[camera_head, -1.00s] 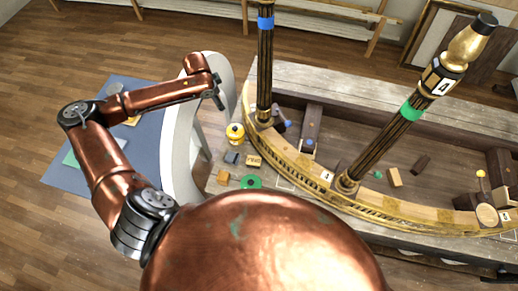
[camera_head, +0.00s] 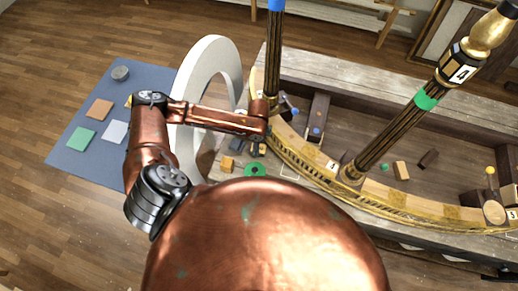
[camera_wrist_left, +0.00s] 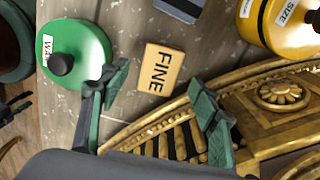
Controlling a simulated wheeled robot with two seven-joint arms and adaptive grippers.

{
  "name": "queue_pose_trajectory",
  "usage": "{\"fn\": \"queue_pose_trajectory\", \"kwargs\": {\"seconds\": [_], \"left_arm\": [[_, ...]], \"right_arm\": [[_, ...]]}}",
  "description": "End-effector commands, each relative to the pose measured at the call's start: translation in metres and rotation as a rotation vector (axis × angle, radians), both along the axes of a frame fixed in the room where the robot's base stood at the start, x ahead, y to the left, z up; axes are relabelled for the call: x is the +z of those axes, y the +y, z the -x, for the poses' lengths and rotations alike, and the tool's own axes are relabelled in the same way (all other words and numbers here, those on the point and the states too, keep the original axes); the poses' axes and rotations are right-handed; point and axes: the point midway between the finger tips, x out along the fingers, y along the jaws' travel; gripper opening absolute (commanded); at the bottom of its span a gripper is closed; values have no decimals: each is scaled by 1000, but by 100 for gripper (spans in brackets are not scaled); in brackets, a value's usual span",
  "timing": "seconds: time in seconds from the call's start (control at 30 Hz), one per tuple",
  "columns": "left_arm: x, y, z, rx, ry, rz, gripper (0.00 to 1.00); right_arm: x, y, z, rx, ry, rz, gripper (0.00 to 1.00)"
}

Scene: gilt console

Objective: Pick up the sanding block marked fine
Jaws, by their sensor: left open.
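The sanding block marked FINE (camera_wrist_left: 160,68) is a small tan block with dark lettering, lying flat on the grey wooden top in the left wrist view. My left gripper (camera_wrist_left: 157,84) is open and empty, with one green-tipped finger on each side of the block in that picture. I cannot tell how far above the block the fingertips are. In the head view my left gripper (camera_head: 257,149) points down beside the green round tin, and the arm and gripper mostly hide the block. My right gripper is not in view.
A green tin with a black knob (camera_wrist_left: 75,53) stands left of the block, and a yellow jar marked SIZE (camera_wrist_left: 285,22) at upper right. A carved gilt rail (camera_wrist_left: 265,100) runs close below.

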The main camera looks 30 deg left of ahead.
Motion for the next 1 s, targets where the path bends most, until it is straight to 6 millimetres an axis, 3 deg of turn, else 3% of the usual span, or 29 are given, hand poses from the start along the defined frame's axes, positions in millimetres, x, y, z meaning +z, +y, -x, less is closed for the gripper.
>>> {"fn": "queue_pose_trajectory", "kwargs": {"seconds": [0.23, 0.53, 1.0], "left_arm": [[-33, 0, 0, 2, 2, 0, 56], [-37, 0, 0, 1, 0, 0, 56], [-37, 0, 0, 1, 0, -1, 24]], "right_arm": [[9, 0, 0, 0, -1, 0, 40], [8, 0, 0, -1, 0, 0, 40], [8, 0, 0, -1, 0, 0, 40]]}}
